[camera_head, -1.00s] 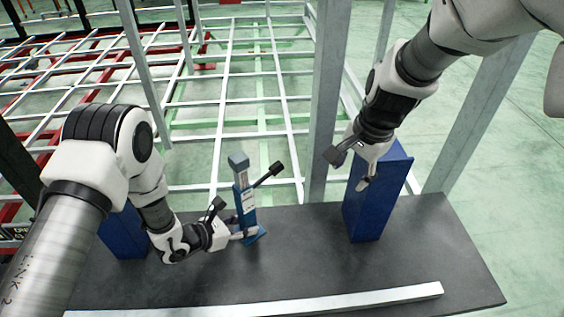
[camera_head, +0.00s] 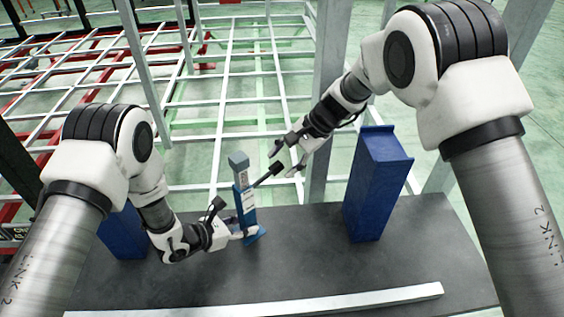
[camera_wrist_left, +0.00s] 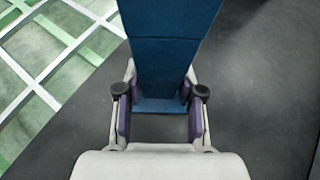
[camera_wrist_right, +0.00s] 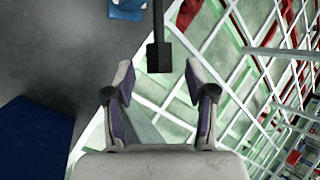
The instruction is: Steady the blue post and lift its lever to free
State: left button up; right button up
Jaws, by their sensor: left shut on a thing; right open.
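The blue post (camera_head: 246,208) stands upright on the dark table, with a grey block on top. Its dark lever (camera_head: 264,180) slants up to the right from the post; its black end also shows in the right wrist view (camera_wrist_right: 158,57). My left gripper (camera_head: 246,234) is shut on the post's lower part; the left wrist view shows the blue post (camera_wrist_left: 165,50) between the fingers (camera_wrist_left: 160,110). My right gripper (camera_head: 284,158) is open at the lever's upper end. In the right wrist view the lever end lies ahead of the open fingers (camera_wrist_right: 160,100), centred between them.
A tall blue block (camera_head: 374,190) stands on the dark table (camera_head: 310,255) to the right, another (camera_head: 122,235) at the left, partly behind my left arm. A pale bar (camera_head: 350,300) lies along the front. A grey upright (camera_head: 325,100) rises behind the table near my right gripper.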

jog(key=shift+a+f, duration=0.35)
jog(key=shift+f, duration=0.1)
grip_shut()
jog(key=shift+s+a+r+t+h, duration=0.15)
jog(key=shift+a+r+t+h, duration=0.15)
jog(key=shift+r+h, duration=0.25)
jog(key=shift+s+a+r+t+h, duration=0.15)
jog(key=shift+r+t+h, duration=0.25)
jog(key=shift+r+h, duration=0.15)
grip_release()
jog(key=shift+w+d+f, duration=0.1)
jog(key=shift+d+f, duration=0.05)
jog(key=shift+d, duration=0.05)
jog(key=shift+a, duration=0.1)
jog(key=v, duration=1.2)
